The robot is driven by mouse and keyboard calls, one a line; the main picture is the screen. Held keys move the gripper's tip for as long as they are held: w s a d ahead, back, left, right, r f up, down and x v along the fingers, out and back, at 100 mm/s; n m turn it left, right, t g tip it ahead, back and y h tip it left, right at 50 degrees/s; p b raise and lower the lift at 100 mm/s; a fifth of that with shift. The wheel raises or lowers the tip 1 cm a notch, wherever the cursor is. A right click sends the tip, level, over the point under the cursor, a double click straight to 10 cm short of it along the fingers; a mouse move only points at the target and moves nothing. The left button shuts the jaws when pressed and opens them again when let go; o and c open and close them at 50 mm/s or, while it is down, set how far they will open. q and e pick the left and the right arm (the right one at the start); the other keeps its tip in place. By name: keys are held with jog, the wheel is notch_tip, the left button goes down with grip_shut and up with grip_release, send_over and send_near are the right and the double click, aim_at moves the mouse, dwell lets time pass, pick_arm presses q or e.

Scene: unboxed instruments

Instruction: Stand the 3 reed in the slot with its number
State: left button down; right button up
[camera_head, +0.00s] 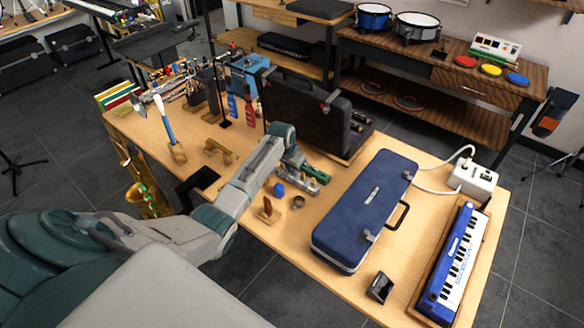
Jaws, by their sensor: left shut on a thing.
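My left gripper (299,162) reaches in over the middle of the wooden table, beside and just above a small rack (314,176) with several upright pieces and slots. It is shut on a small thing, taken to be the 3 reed. The gripper mostly hides this thing, and no number on it can be read. I cannot tell whether it touches the rack. The slot numbers are too small to read. My right gripper is not in view.
A blue instrument case (364,210) lies right of the rack, and an open black case (306,116) stands behind. A blue lump (279,189), a small ring (297,202) and a wooden stand (268,211) are in front. A blue keyboard (458,259) lies at right.

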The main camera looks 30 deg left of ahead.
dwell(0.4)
pick_arm(q)
jog(key=c, duration=1.3)
grip_release()
jog(key=shift+c, duration=0.2)
jog(key=b+v, duration=0.2)
jog(key=v, duration=0.8)
jog(key=shift+r, duration=0.4)
